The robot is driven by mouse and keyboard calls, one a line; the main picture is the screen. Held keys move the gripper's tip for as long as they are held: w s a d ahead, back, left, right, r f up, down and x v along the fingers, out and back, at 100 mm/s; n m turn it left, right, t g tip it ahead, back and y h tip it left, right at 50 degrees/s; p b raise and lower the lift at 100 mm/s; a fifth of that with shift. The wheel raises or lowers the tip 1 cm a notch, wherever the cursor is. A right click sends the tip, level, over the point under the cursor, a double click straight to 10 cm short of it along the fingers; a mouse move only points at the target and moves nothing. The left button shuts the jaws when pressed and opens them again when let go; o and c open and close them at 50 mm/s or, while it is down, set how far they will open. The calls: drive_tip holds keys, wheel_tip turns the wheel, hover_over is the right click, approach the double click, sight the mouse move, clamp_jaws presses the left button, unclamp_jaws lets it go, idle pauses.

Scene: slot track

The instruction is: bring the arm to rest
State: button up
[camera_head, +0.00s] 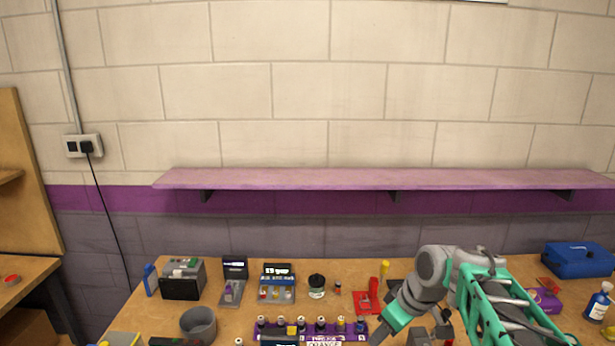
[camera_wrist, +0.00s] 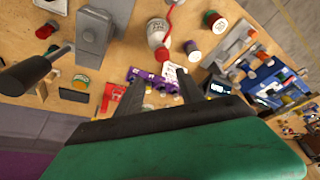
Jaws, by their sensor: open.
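My arm reaches in from the lower right in the head view, over the workbench (camera_head: 230,322). My gripper (camera_head: 378,337) points down toward the bench's front, and its fingertips are hard to make out there. In the wrist view my gripper (camera_wrist: 158,88) shows two dark fingers spread apart with nothing held between them. A purple rack (camera_wrist: 142,75) and a white label card lie beyond the fingers. In the head view a purple rack (camera_head: 358,337) with several small bottles stands at the front, left of my gripper.
Behind stand a grey box (camera_head: 183,279), a black jar (camera_head: 316,287), a red stand (camera_head: 366,303) and a yellow-topped item. A grey bowl (camera_head: 198,324) is front left. A blue case (camera_head: 580,259) and a blue bottle (camera_head: 598,302) stand right. A pink shelf (camera_head: 390,179) spans the wall.

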drive_tip(key=s+a+f+m+h+b, duration=0.1)
drive_tip(key=s+f+m+b, duration=0.2)
drive_tip(key=s, duration=0.5)
drive_tip(key=s+f+m+h+b, duration=0.1)
drive_tip(key=s+f+m+b, duration=0.3)
drive_tip(key=s, duration=0.4)
drive_tip(key=shift+s+a+f+m+h, duration=0.15)
drive_tip(key=shift+a+f+m+h, duration=0.3)
drive_tip(key=shift+f, duration=0.5)
